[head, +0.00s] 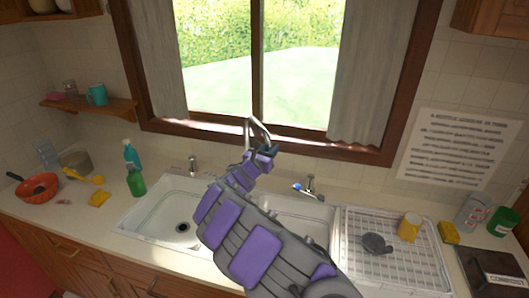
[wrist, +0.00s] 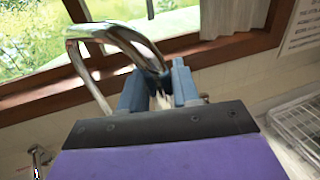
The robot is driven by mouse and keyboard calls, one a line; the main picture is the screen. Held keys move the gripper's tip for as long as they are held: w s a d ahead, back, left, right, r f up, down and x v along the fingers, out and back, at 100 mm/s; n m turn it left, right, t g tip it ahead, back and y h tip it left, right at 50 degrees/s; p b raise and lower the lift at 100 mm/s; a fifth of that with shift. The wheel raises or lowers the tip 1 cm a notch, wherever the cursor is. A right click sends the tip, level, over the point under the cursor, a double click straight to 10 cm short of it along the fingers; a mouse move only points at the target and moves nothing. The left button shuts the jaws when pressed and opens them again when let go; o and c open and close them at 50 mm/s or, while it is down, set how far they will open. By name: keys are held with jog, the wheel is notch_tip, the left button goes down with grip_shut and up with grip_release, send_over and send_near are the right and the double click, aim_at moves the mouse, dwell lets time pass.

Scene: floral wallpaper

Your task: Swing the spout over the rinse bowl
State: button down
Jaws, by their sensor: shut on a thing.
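The chrome spout (head: 250,128) arches up in front of the window, between the two sink bowls. My gripper (head: 267,151) is at its hanging end. In the wrist view the spout (wrist: 118,32) curves over from the left, and its end goes down between the blue fingers of my gripper (wrist: 160,88), which are shut on it. The left sink bowl (head: 160,222), with a dark drain, is in clear view. The right sink bowl (head: 300,222) is partly hidden by my arm. I cannot tell which one is the rinse bowl. The spout's base is hidden.
Taps stand behind the sink at left (head: 192,166) and right (head: 311,187). A green bottle (head: 136,180) stands left of the sink. The window frame (head: 300,148) is close behind the spout.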

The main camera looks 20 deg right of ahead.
jog(key=shift+d+r, duration=0.1)
jog(key=shift+d, duration=0.95)
jog(key=c, duration=1.1)
grip_release()
jog(key=shift+w+a, duration=0.15)
jog(key=shift+a, duration=0.05)
jog(key=shift+o, duration=0.7)
jog(key=shift+d, duration=0.2)
jog(key=p+v, duration=0.1)
jog(key=v, duration=1.6)
jog(key=shift+a, duration=0.15)
